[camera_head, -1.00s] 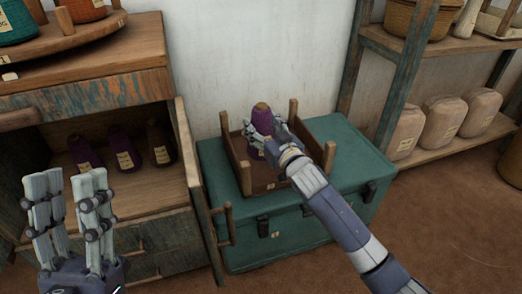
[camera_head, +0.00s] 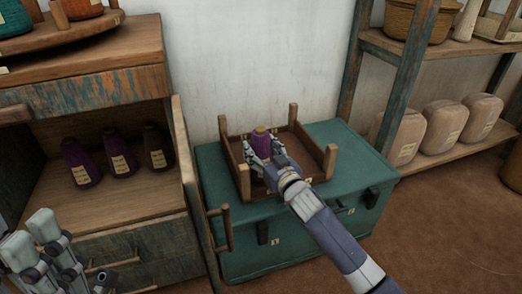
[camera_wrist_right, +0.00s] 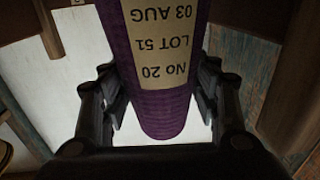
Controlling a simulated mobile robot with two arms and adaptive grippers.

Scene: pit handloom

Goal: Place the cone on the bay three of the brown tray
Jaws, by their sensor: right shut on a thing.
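The purple cone (camera_head: 260,143) stands roughly upright at the left part of the brown tray (camera_head: 313,148), which has raised corner posts. My right gripper (camera_head: 263,160) is shut on it from the front. In the right wrist view the cone (camera_wrist_right: 160,112) is between the fingers, its label reading No 20, LOT 51, 03 AUG. The cone's base and the bay under it are hidden by my gripper and the tray's side, so I cannot tell whether it touches the tray floor. My left gripper (camera_head: 45,250) is open and empty at the lower left, partly cut off.
The tray sits on a teal trunk (camera_head: 350,185). Left of it, an open wooden cabinet (camera_head: 130,195) holds several dark cones (camera_head: 118,155), its open door beside the trunk. Wrapped bundles (camera_head: 440,122) stand on a shelf at right.

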